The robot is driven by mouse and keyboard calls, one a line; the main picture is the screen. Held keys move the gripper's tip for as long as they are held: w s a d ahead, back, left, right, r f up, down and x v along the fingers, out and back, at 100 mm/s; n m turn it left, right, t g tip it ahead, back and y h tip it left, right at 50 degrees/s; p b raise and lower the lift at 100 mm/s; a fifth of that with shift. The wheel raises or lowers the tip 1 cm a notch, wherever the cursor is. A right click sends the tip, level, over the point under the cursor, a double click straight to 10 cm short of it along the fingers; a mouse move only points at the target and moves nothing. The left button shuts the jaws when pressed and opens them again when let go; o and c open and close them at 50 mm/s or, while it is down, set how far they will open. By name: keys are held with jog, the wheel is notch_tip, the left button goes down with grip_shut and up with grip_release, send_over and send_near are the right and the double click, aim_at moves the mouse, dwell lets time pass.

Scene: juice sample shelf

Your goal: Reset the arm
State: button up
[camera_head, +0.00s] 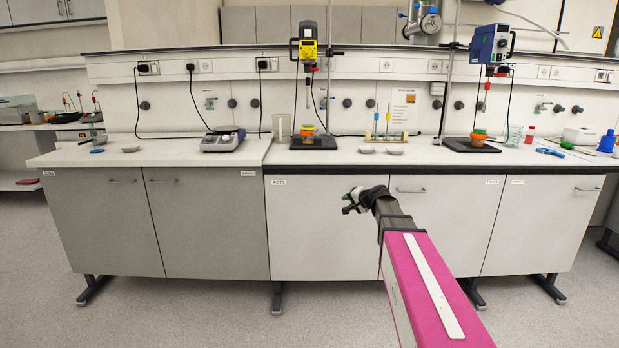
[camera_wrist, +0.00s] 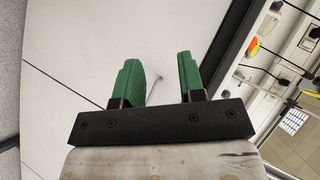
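My gripper (camera_head: 350,203) is in front of the white lab bench, below the level of the bench top and before the cabinet doors. In the wrist view, its two green fingers (camera_wrist: 160,80) stand apart with nothing between them, and a white cabinet door with a handle (camera_wrist: 154,88) shows behind. My arm reaches forward from the lower right in the head view. I cannot judge the exact gap between the gripper and the doors.
The bench top (camera_head: 235,154) carries a yellow stirrer (camera_head: 308,48) with stacked coloured containers below it, a blue stirrer (camera_head: 490,46) on the right, a grey hotplate device (camera_head: 222,139) and a blue bottle (camera_head: 607,141). The floor (camera_head: 190,310) before the bench is clear.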

jog(key=s+d+f+n+g+h, duration=0.1)
jog(key=s+f+n+g+h, duration=0.1)
jog(key=s+f, duration=0.5)
jog(key=s+d+f+n+g+h, duration=0.1)
jog(key=s+f+g, duration=0.4)
jog(key=s, duration=0.9)
jog(key=s+f+n+g+h, duration=0.3)
jog(key=s+f+h, duration=0.1)
jog(key=s+f, duration=0.6)
jog(key=shift+s+d+n+h, duration=0.3)
jog(key=shift+s+d+n, duration=0.1)
jog(key=shift+s, duration=0.4)
